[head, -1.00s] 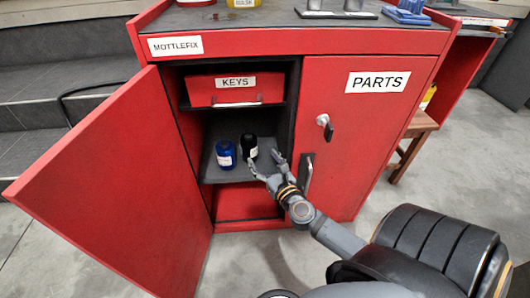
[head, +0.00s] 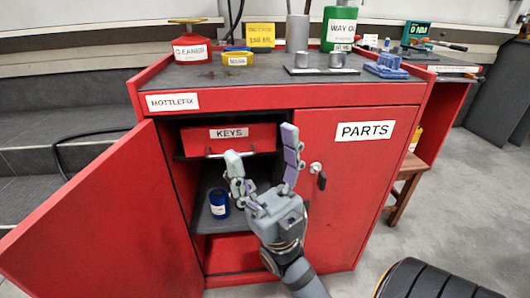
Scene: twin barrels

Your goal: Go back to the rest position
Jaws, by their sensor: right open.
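My right gripper (head: 261,143) is raised in front of the open compartment of the red cabinet (head: 350,190). Its two fingers are spread wide and nothing shows between them. Behind it, a small blue barrel (head: 219,205) with a white label stands upright on the dark shelf (head: 203,218). The black barrel seen earlier beside the blue one does not show; the hand covers that part of the shelf. My left gripper is not in view.
The left cabinet door (head: 90,225) stands wide open; the right one, marked PARTS (head: 364,131), is shut. A red KEYS drawer (head: 228,138) is behind my fingers. The cabinet top holds a red can (head: 191,50), a green container (head: 339,27) and a blue object (head: 386,66).

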